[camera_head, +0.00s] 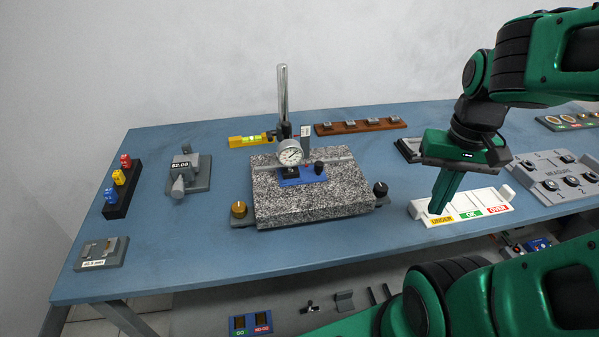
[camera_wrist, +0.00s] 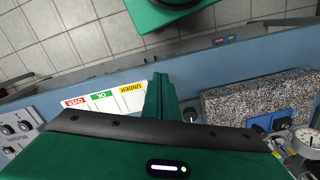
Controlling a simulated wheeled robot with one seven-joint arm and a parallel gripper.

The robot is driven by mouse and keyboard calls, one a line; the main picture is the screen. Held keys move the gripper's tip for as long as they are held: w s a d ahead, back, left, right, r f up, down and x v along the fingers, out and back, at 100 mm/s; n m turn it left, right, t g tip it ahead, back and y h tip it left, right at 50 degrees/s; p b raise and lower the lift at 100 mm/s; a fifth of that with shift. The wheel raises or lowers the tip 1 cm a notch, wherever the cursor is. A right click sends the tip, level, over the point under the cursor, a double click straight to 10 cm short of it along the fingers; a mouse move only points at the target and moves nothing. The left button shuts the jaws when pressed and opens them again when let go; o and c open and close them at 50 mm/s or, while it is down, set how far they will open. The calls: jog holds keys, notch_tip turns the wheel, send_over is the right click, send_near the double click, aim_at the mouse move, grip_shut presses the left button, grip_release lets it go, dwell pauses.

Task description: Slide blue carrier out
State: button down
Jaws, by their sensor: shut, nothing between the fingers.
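The blue carrier (camera_head: 302,178) lies on top of the speckled granite block (camera_head: 325,207), below the round dial gauge (camera_head: 289,153). A small dark part sits on the carrier. The carrier also shows in the wrist view (camera_wrist: 271,121) at the right, beside the gauge (camera_wrist: 308,137). My gripper (camera_head: 436,210) is shut and empty. It points down over the white tray marked UNDER, OK and OVER (camera_head: 480,203), well to the right of the granite block. In the wrist view its green fingers (camera_wrist: 160,78) are together, between the tray and the block.
A brass knob (camera_head: 239,209) and a black knob (camera_head: 380,189) flank the block. The gauge's post (camera_head: 283,95) rises behind the carrier. A yellow level (camera_head: 250,140) and a brown rack (camera_head: 360,126) lie behind. A grey panel with knobs (camera_head: 562,178) stands right. The blue tabletop before the block is clear.

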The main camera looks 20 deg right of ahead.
jog(key=c, duration=2.5)
grip_release()
jog(key=o, duration=0.5)
jog(key=shift+s+r, duration=0.2)
jog(key=shift+s, duration=0.05)
jog(key=shift+o, duration=0.3)
jog(key=w+a+r+n, duration=0.1)
jog(key=w+a+r, duration=0.1)
jog(key=w, duration=0.4)
jog(key=w+a+r+n, duration=0.2)
jog(key=w+r, duration=0.1)
jog(key=w, duration=0.3)
jog(key=shift+a+n, duration=0.3)
jog(key=shift+a, duration=0.05)
jog(key=n, duration=0.4)
send_near(318, 162)
notch_tip(318, 162, down, 9)
jog(key=shift+s+f, duration=0.1)
jog(key=shift+f, duration=0.05)
grip_shut()
